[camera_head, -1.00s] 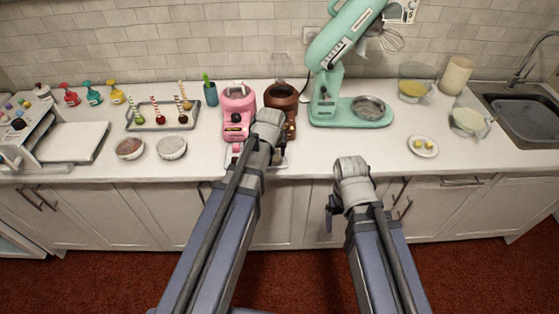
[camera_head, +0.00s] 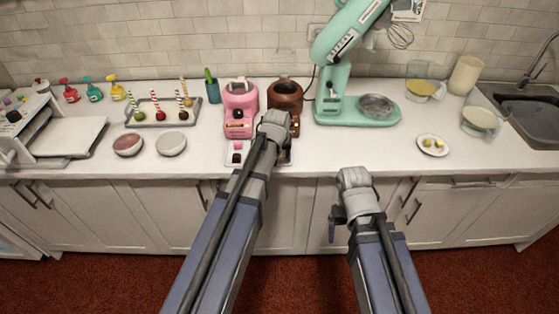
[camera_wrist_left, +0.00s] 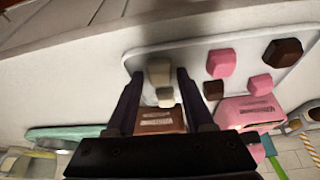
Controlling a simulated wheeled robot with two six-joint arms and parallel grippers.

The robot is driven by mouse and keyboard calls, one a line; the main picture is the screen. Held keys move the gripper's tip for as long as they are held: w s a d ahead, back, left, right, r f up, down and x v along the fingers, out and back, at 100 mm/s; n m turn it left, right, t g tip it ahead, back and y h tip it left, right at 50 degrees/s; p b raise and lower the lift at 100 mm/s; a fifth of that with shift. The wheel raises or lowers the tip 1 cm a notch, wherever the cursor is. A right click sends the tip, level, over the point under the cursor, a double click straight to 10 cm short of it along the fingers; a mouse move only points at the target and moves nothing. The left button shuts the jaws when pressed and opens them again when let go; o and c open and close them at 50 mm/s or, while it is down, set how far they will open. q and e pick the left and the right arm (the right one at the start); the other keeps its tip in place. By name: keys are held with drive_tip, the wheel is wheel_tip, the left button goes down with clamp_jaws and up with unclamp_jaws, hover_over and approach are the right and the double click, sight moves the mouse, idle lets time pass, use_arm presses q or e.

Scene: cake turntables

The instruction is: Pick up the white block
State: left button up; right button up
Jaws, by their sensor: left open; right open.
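In the left wrist view, a white block (camera_wrist_left: 160,72) sits on a white tray (camera_wrist_left: 205,38). A second whitish block (camera_wrist_left: 165,95) is beside it. My left gripper (camera_wrist_left: 160,77) is open, with one finger on each side of the white block; I cannot tell whether they touch it. In the head view, my left wrist hides the white blocks, and the tray (camera_head: 229,159) shows partly to its left. My right gripper (camera_head: 336,226) is open and empty in front of the counter, away from the blocks.
Pink blocks (camera_wrist_left: 220,63) and dark brown blocks (camera_wrist_left: 283,52) share the tray. Behind it stand a pink machine (camera_head: 238,122) and a brown machine (camera_head: 284,92). A mint stand mixer (camera_head: 333,100) is to the right. Counter between tray and egg plate (camera_head: 432,145) is clear.

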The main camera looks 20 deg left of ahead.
use_arm(q)
drive_tip(key=shift+r, duration=0.1)
clamp_jaws()
idle(0.3)
wheel_tip(320, 180, up, 10)
drive_tip(key=p, duration=1)
